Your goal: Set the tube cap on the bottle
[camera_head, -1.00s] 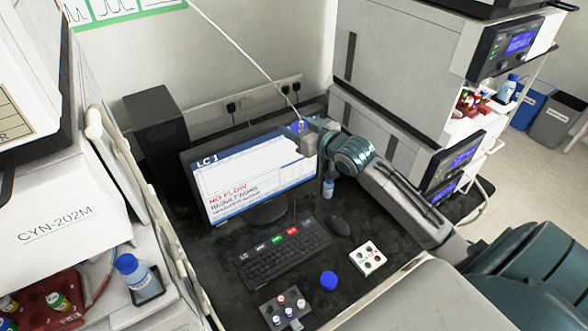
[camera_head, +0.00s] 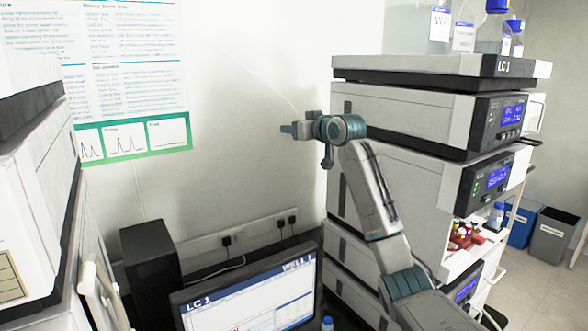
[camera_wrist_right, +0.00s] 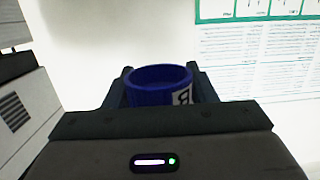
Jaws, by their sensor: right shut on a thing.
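My right gripper (camera_head: 290,130) is raised in front of the wall, left of the instrument stack. In the right wrist view it is shut on a blue tube cap (camera_wrist_right: 160,86), held between its fingers, with a white lettered label on the cap's side. A thin pale tube (camera_head: 270,88) runs down toward the gripper in the head view. Bottles stand on top of the stack at upper right: one with a white label (camera_head: 439,24), another labelled one (camera_head: 464,37) and a blue-capped one (camera_head: 516,27). I cannot tell which bottle is the task's. My left gripper is out of view.
A monitor (camera_head: 250,297) and a black computer tower (camera_head: 150,255) are below. A poster (camera_head: 130,60) hangs on the wall. The air between gripper and wall is free.

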